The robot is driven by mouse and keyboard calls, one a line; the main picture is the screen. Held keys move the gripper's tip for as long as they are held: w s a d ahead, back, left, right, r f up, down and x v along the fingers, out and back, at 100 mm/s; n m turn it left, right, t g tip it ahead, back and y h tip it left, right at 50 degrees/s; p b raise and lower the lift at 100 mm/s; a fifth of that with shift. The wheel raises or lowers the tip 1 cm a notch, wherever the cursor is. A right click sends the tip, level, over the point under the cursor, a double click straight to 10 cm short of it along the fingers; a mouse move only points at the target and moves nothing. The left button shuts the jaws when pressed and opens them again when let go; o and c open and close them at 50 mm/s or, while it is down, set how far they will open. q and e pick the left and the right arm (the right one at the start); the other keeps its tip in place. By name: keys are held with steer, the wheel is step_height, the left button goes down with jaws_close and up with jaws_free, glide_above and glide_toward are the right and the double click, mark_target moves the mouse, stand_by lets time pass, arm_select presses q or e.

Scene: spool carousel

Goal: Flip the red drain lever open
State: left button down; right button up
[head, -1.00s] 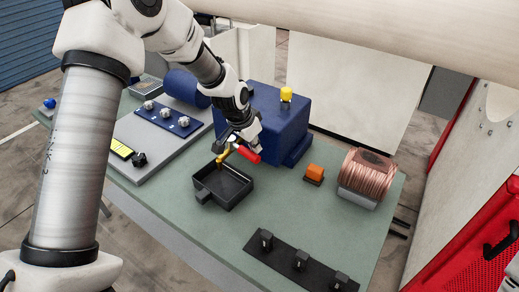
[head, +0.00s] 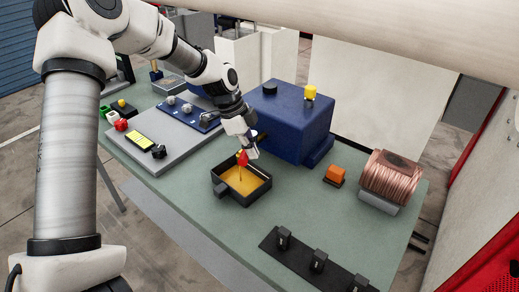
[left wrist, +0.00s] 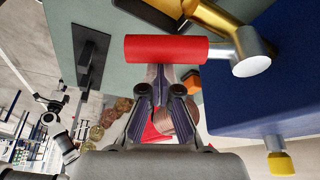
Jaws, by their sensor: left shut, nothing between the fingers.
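The red drain lever (head: 242,158) shows at the front of the blue tank (head: 290,118), above the black tray (head: 233,196). A thin amber stream falls into the tray, and amber liquid (head: 257,186) covers its bottom. In the left wrist view the red handle (left wrist: 160,49) lies across the picture, joined to a metal hub (left wrist: 250,45) beside the brass pipe (left wrist: 218,14). My left gripper (head: 247,153) is shut and empty. Its fingertips (left wrist: 166,72) are right at the handle's edge; I cannot tell whether they touch. My right gripper is not in view.
A copper spool (head: 390,178) and an orange button (head: 337,173) stand to the right. A black strip with several knobs (head: 318,262) lies at the front. A grey panel (head: 148,135) with controls is on the left. Green table between tray and strip is clear.

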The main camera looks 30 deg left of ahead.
arm_select(q)
steer(key=shift+s+a+m+g, duration=0.2)
steer(key=shift+a+m, duration=0.15)
steer(key=shift+m, duration=0.15)
steer(key=shift+s+a+m+g, duration=0.2)
steer(key=shift+a+m, duration=0.15)
steer(key=shift+m, duration=0.15)
steer(key=shift+s+a, duration=0.1)
steer(key=shift+a, duration=0.25)
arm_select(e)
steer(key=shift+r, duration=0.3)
